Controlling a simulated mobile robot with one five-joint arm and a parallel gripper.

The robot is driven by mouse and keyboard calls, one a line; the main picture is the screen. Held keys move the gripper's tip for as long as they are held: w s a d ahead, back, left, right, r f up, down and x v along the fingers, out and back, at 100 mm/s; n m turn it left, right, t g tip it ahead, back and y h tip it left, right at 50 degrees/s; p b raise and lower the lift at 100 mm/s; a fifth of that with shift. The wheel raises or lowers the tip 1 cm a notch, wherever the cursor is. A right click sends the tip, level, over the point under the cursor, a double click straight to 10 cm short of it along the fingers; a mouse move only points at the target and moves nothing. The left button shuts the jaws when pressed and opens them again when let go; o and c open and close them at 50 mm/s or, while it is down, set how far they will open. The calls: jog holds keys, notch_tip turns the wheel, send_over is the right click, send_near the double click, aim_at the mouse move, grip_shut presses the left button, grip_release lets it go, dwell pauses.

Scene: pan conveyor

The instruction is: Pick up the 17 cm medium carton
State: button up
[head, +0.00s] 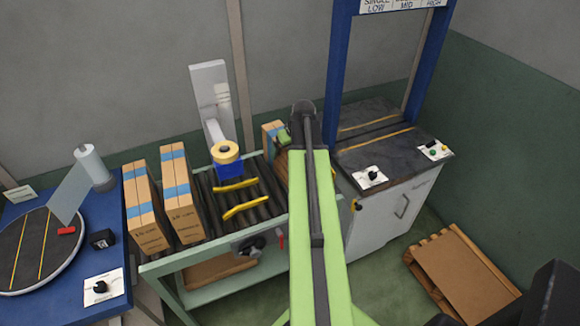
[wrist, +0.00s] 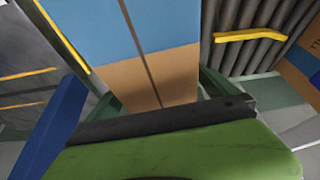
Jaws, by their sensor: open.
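A brown carton with a blue tape band (head: 270,133) stands at the right end of the roller conveyor, mostly hidden behind my arm. In the wrist view a carton with blue tape (wrist: 165,75) is close up at the top middle. My gripper (head: 284,137) is open, at this carton's upper part; I cannot tell whether it touches. Two more tall cartons with blue bands, one outer (head: 143,205) and one inner (head: 180,195), stand upright at the conveyor's left end. Their printed sizes are too small to read surely.
The roller conveyor (head: 206,192) carries yellow guides (head: 245,207). A blue stand with a tape roll (head: 226,153) is behind it. A blue table with a turntable (head: 30,262) is left. A blue-framed machine (head: 395,140) is right. A pallet (head: 455,275) lies on the floor.

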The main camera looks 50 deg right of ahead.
jog(key=shift+r, duration=0.15)
grip_shut()
dwell(0.4)
